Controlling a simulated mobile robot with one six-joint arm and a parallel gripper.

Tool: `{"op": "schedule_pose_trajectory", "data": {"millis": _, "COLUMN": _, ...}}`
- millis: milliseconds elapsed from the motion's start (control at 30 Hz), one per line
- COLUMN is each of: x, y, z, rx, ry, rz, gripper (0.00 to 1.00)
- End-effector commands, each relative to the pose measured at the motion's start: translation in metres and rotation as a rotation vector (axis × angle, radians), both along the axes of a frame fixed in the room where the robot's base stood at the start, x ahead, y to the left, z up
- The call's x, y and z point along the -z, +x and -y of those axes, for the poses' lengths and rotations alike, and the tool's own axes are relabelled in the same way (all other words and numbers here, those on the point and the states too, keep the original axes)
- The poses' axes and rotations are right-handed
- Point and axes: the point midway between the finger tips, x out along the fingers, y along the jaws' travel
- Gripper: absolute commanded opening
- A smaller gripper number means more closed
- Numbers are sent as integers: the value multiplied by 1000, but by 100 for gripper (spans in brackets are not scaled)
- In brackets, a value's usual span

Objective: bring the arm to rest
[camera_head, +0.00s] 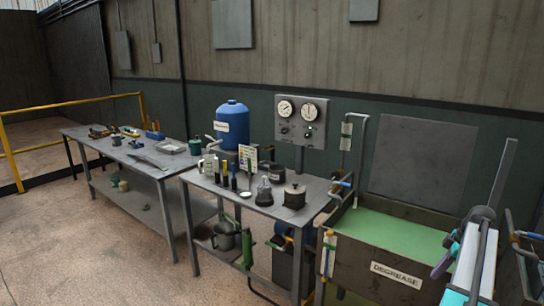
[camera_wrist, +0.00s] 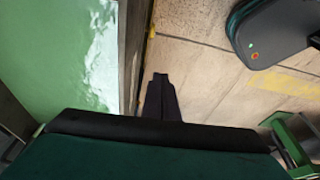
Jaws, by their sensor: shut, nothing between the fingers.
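My gripper (camera_wrist: 160,84) shows in the wrist view as two dark fingers pressed together, with nothing between them. In that view it appears over the strip of floor just right of the green tank's wall. In the head view my arm (camera_head: 474,262) stands at the right edge, in front of the degrease tank (camera_head: 345,253). A dark purple finger part (camera_head: 443,263) shows beside the arm, near the tank's front right. I cannot make out both fingertips there. The arm holds nothing that I can see.
The tank holds green liquid (camera_wrist: 60,50). Left of it stands a grey workbench (camera_head: 225,188) with bottles, tools and a dark pot (camera_head: 295,196). A second bench (camera_head: 105,148) is farther left. A gauge panel (camera_head: 302,118) stands behind. Open floor (camera_head: 70,250) lies at front left.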

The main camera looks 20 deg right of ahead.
Motion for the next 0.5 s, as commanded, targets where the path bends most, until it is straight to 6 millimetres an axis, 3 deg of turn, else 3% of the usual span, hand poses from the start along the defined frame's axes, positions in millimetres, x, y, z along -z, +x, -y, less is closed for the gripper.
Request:
{"op": "schedule_pose_trajectory", "data": {"millis": 267, "x": 50, "y": 45, "z": -52, "rx": -90, "ry": 44, "rz": -30, "gripper": 0}}
{"op": "schedule_pose_trajectory", "data": {"millis": 500, "x": 122, "y": 85, "z": -138, "rx": -211, "ry": 107, "rz": -87, "gripper": 0}}
